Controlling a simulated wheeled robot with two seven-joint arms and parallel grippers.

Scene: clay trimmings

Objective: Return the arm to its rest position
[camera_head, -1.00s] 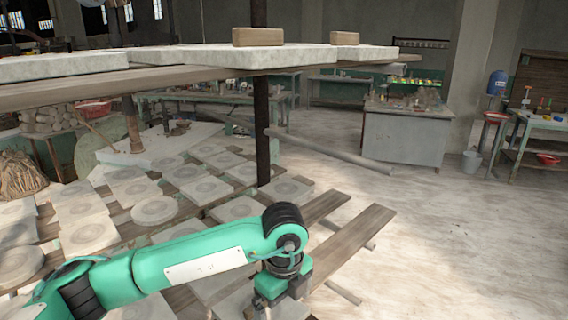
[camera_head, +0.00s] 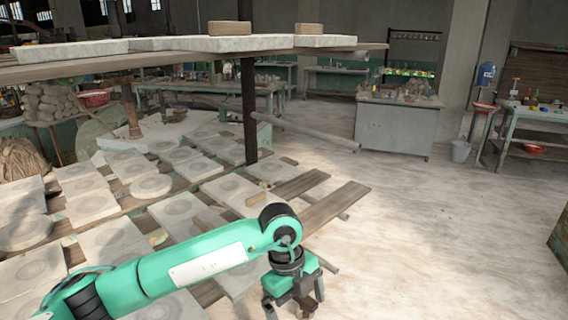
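My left arm comes in from the lower left, green with a white panel, and bends down at a dark wrist joint. My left gripper (camera_head: 293,302) hangs at the bottom edge of the head view, pointing down. My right arm and gripper are not in view.
A raised wooden shelf (camera_head: 180,59) with pale slabs and clay blocks (camera_head: 230,28) crosses the upper left. Round-marked slabs (camera_head: 152,186) lie on low boards below. Planks (camera_head: 335,208) lie beyond the gripper. A grey cabinet (camera_head: 397,127) stands behind. The floor (camera_head: 440,230) at right is open.

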